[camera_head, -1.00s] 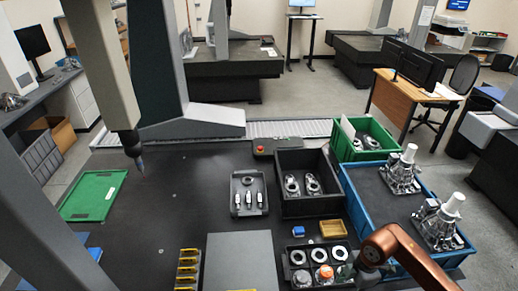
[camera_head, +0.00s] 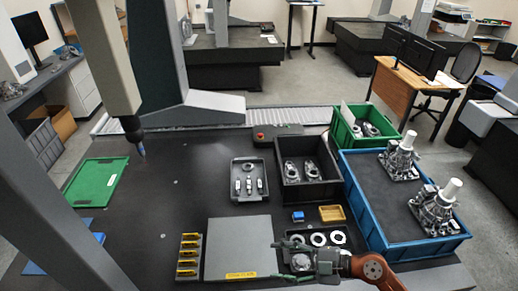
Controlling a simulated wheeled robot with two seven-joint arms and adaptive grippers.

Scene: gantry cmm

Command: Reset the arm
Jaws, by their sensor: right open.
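My right gripper (camera_head: 288,262) comes in from the bottom right on a copper-coloured arm. Its dark fingers are spread and point left. It is over the front part of a black tray with white rings (camera_head: 318,239), and no object shows between its fingers. The gripper covers part of the tray, so what lies under it is hidden. My left gripper is not in view.
A blue crate (camera_head: 358,205) with two metal assemblies stands right of the gripper. A grey plate (camera_head: 238,245) lies left of it. Behind are a small blue block (camera_head: 298,215), a yellow tray (camera_head: 332,213) and a black bin (camera_head: 306,196). The table's left middle is clear.

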